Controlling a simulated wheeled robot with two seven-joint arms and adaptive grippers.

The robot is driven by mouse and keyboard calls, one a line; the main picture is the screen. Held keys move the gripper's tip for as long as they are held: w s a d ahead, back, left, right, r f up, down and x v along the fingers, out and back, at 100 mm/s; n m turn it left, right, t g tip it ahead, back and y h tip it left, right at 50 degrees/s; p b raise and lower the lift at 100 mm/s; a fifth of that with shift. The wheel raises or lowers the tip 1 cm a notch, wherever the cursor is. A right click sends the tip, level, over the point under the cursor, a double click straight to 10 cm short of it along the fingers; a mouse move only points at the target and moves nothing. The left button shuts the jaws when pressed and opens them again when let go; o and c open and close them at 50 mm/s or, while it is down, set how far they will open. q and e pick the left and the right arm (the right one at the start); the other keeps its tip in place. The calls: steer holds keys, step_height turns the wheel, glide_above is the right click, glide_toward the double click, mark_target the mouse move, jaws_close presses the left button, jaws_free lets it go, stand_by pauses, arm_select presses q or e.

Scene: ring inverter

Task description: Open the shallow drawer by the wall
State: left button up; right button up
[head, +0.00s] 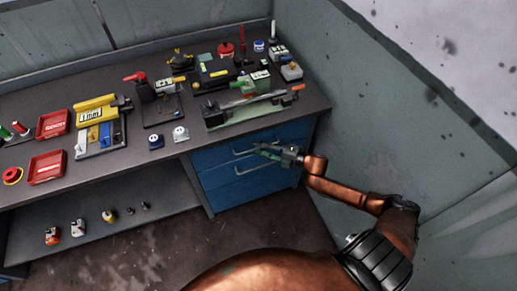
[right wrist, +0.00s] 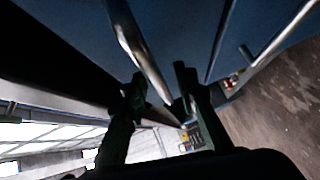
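The blue drawer unit (head: 243,190) stands under the right end of the bench, beside the wall. Its shallow top drawer (head: 217,157) looks flush and closed, with a metal bar handle (head: 241,152). A deeper drawer below has its own bar handle (head: 247,171). My right gripper (head: 259,149) is at the right part of the top handle and hides some of it. In the right wrist view, its two fingers (right wrist: 161,93) are apart, with a metal handle bar (right wrist: 139,48) running between them. Contact cannot be told. My left gripper is out of view.
The bench top (head: 215,142) holds a green-based fixture (head: 250,112), red trays (head: 47,167) and several tools. A lower shelf (head: 150,225) carries small items. The grey wall (head: 385,120) is close to my right arm. The floor before the drawers is clear.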

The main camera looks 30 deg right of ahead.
steer(key=shift+w+a, duration=0.1)
steer(key=shift+c, duration=0.4)
jaws_close()
stand_by(0.3)
